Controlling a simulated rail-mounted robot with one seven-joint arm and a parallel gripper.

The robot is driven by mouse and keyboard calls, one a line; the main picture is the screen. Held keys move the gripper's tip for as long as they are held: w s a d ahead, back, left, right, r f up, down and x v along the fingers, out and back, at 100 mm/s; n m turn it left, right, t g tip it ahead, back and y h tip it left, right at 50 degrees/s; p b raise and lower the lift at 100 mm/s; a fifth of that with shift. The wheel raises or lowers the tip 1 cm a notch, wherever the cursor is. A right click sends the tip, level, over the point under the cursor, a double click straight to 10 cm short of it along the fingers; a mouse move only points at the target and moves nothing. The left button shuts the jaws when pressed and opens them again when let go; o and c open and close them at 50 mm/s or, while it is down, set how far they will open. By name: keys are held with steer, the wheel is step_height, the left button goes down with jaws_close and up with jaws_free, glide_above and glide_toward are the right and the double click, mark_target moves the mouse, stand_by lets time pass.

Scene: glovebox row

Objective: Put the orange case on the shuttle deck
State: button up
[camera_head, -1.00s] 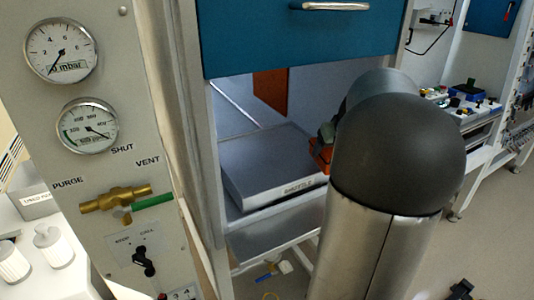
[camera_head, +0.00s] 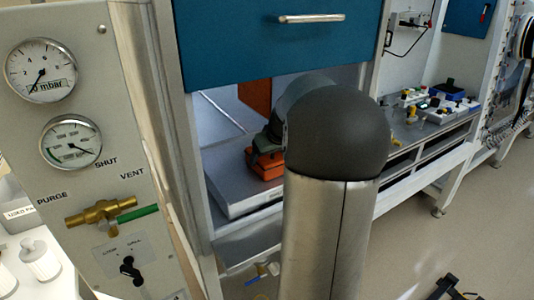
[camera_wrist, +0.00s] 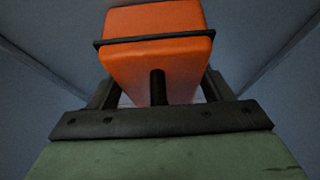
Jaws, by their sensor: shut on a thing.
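The orange case (camera_head: 267,168) is at the open hatch, over the right part of the grey shuttle deck (camera_head: 222,183). I cannot tell whether it touches the deck or hangs just above it. My gripper (camera_head: 268,147) is shut on the case from above, and my arm hides part of both. In the wrist view the case (camera_wrist: 155,50) is orange with a black band across it. It sits between the dark fingers of my gripper (camera_wrist: 158,88).
A raised blue door (camera_head: 270,60) hangs above the opening. A gauge panel with a brass valve (camera_head: 100,212) stands at the left. A bench with small devices (camera_head: 425,110) is at the right. An orange-brown panel (camera_head: 254,95) shows inside the chamber.

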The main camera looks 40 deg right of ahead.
steer(key=shift+f, duration=0.1)
steer(key=o, duration=1.3)
